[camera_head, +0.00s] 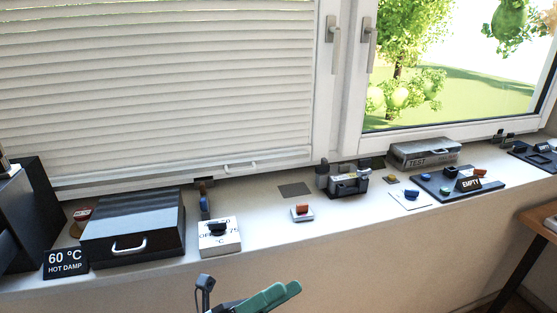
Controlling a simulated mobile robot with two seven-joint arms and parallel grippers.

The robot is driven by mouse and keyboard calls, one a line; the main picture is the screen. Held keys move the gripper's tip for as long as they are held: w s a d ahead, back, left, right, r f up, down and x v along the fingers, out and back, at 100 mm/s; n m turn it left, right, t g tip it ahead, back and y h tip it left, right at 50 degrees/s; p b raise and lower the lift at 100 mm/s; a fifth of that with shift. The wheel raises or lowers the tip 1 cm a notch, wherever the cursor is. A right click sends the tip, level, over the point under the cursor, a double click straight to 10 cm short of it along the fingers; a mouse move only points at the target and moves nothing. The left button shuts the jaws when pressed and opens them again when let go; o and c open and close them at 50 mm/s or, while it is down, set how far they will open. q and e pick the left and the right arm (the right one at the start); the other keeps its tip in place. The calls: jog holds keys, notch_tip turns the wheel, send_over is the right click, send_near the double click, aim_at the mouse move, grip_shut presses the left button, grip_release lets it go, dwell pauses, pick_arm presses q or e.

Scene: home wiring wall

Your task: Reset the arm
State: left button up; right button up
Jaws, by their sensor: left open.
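My left gripper (268,298) shows at the bottom middle of the head view, below the front edge of the white window sill (270,232). Its green fingers point up and to the right. It is open, and nothing shows between the fingers. A dark part of my own stands up just left of the fingers. The gripper is apart from everything on the sill. The rest of the left arm is cut off by the picture's lower edge. My right gripper is not in view.
The sill bears a dark box (133,228) with a handle, a "60 °C HOT DAMP" sign (66,263), a white switch block (219,238), a red-topped switch (302,212), a grey device (346,183) and an "EMPTY" tray (433,184). A wooden table (540,222) stands at right.

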pick_arm(q)
jog(key=s+a+f+n+t+y+p, duration=0.1)
jog(key=a+f+n+t+y, duration=0.45)
jog(key=f+n+y, duration=0.6)
jog(key=s+a+f+n+t+y+p, duration=0.15)
jog(key=a+f+n+t+y, duration=0.5)
jog(key=n, duration=0.95)
jog(key=s+a+f+n+g+y, duration=0.2)
jog(key=s+a+f+n+g, duration=0.2)
jog(key=s+f, duration=0.4)
jog(key=s+a+f+n+g+y, duration=0.2)
jog(key=s+a+f+n+g, duration=0.2)
jog(key=s+f, duration=0.5)
jog(key=s+n+g, duration=0.1)
jog(key=s+n, duration=0.1)
jog(key=shift+s+p, duration=0.3)
jog(key=shift+s, duration=0.1)
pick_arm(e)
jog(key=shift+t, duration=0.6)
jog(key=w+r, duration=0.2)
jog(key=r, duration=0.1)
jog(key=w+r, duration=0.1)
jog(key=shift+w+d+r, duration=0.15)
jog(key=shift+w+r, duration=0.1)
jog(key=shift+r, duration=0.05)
